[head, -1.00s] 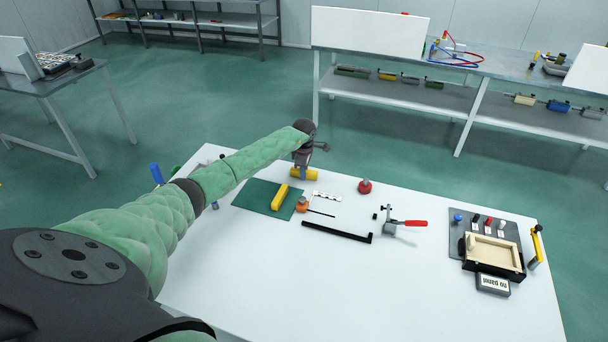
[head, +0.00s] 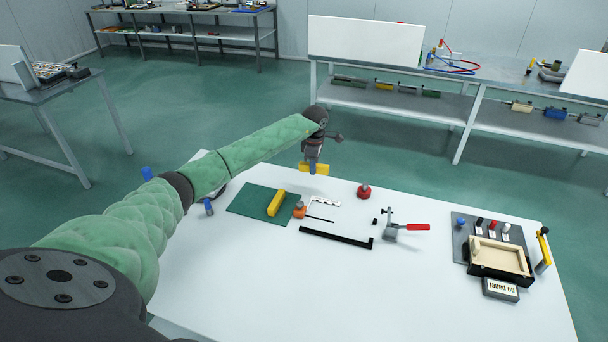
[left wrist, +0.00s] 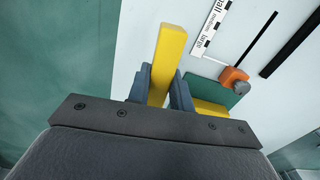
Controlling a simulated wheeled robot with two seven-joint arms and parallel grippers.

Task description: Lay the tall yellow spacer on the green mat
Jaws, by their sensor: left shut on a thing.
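My left gripper (head: 313,163) is shut on a yellow spacer (head: 319,169), held above the far edge of the white table. In the left wrist view the held spacer (left wrist: 170,50) sticks out between the two jaws (left wrist: 160,88). The green mat (head: 242,202) lies flat on the table, nearer and to the left of the held spacer. Another yellow spacer (head: 276,203) lies on the mat's right part. In the left wrist view it (left wrist: 208,108) is partly hidden behind the gripper. My right gripper is not in view.
Right of the mat are an orange-and-grey tool (head: 299,210), a white labelled strip (head: 325,201), a black bar (head: 335,238) and a red knob (head: 364,191). A red-handled clamp (head: 393,229) and a panel fixture (head: 500,260) stand farther right.

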